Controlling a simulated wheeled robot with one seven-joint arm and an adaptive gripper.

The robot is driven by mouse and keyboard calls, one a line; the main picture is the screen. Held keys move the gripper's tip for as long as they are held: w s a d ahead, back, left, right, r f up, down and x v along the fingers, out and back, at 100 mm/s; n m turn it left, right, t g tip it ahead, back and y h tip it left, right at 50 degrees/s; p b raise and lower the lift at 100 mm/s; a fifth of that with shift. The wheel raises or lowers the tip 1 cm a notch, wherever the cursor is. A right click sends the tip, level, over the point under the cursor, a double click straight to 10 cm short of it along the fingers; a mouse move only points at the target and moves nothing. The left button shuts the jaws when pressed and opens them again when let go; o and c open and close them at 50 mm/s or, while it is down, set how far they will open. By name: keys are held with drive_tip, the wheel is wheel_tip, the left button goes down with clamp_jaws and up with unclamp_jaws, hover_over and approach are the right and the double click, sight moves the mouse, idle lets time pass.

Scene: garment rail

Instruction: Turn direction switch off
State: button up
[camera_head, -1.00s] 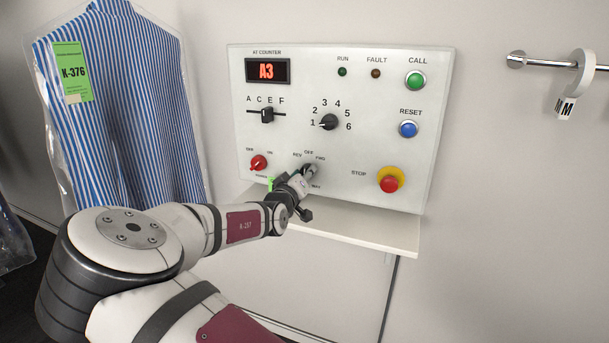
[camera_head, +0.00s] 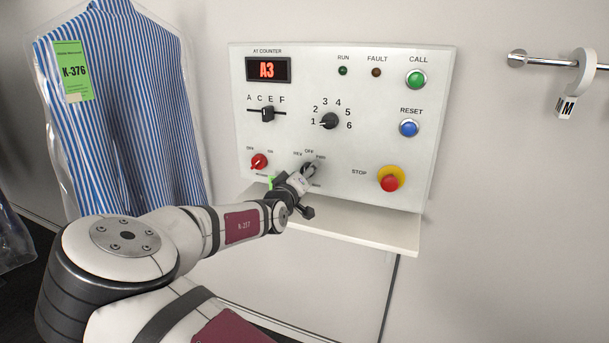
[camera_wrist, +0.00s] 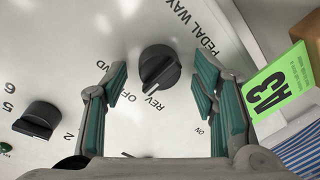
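The direction switch is a round black knob (camera_wrist: 160,68) with a raised ridge, on the white panel (camera_head: 215,0). In the wrist view, its ridge points towards the REV label, close to the OFF label. The FWD label is farther left and partly hidden by a finger. My gripper (camera_wrist: 161,77) is open, with one green-padded finger on each side of the knob and a visible gap to both. In the head view my gripper (camera_head: 309,171) is at the panel's lower middle and hides most of the knob.
A red rotary switch (camera_head: 259,161) is just left of my gripper. The red STOP button (camera_head: 389,182) is to the right, and a six-position dial (camera_head: 329,121) is above. A white shelf (camera_head: 350,235) juts out below the panel. A bagged striped shirt (camera_head: 130,120) hangs at left.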

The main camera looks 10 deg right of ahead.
drive_tip(key=v, duration=1.2)
drive_tip(key=shift+d+f, duration=0.1)
